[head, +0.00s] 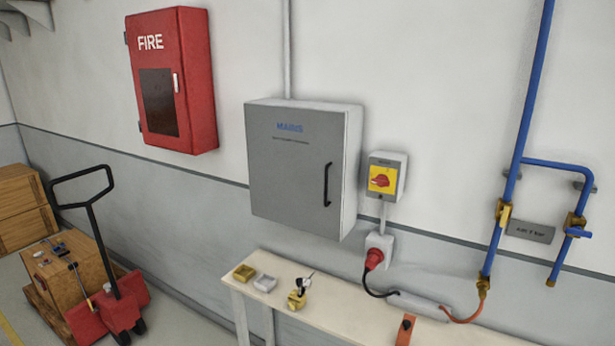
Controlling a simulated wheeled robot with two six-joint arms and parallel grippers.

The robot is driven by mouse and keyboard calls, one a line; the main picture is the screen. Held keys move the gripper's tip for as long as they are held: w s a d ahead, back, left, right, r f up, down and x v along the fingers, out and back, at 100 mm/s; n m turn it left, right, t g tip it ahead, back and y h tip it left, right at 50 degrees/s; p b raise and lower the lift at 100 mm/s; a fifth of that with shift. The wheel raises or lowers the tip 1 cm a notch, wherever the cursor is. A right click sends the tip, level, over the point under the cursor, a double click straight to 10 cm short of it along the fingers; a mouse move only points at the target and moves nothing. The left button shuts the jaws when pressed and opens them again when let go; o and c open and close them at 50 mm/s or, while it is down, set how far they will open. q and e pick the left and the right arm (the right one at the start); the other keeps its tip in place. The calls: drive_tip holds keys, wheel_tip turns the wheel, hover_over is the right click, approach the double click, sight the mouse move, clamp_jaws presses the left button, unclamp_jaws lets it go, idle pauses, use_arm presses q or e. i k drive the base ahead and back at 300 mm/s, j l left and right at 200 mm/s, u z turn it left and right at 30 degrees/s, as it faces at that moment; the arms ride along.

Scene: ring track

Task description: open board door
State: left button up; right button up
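The grey electrical board (335,225) hangs on the wall in the middle of the head view. Its door (285,180) faces me, carries blue lettering at the top, and looks shut. A black vertical bar handle (327,185) sits on the right side of the door. The hinges are not visible. Neither of my grippers shows in the view.
A narrow bench (345,318) with small items stands below the board. A red rotary switch (381,180) and a red plug (374,258) are right of it. A red fire cabinet (190,75) hangs upper left. A pallet truck (115,300) and crates stand at left.

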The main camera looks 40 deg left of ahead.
sight(296, 155)
drive_tip(key=u, duration=1.6)
